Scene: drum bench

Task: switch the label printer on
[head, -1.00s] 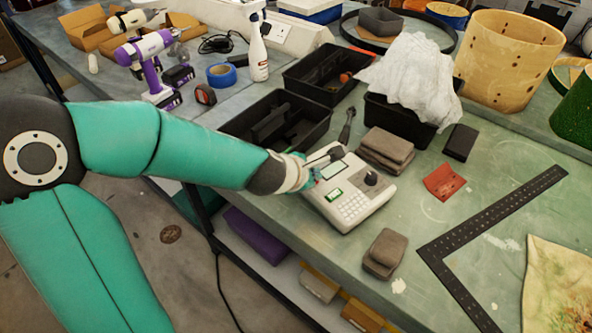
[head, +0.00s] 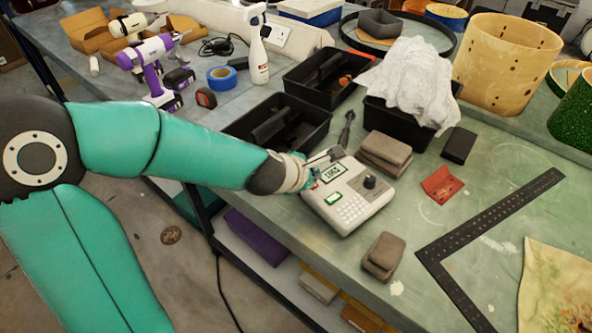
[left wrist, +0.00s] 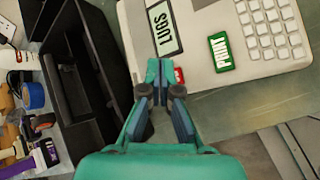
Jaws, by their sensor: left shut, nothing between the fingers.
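The label printer (head: 349,211) is a pale grey box with a keypad, a dark knob and a green PRINT key (left wrist: 221,52). It stands on the bench near its front edge. Its display (head: 333,173) is lit green and reads LUGS, also clear in the left wrist view (left wrist: 165,28). A red switch (left wrist: 180,75) sits near the printer's edge. My left gripper (left wrist: 160,70) is shut and empty, its tips right beside the red switch and partly covering it. I cannot tell whether they touch. In the head view my left gripper (head: 312,170) is at the printer's left corner.
Black trays (head: 295,137) lie behind the printer. A black steel square (head: 480,225) lies to the right. A white cloth (head: 412,80) fills a black bin.

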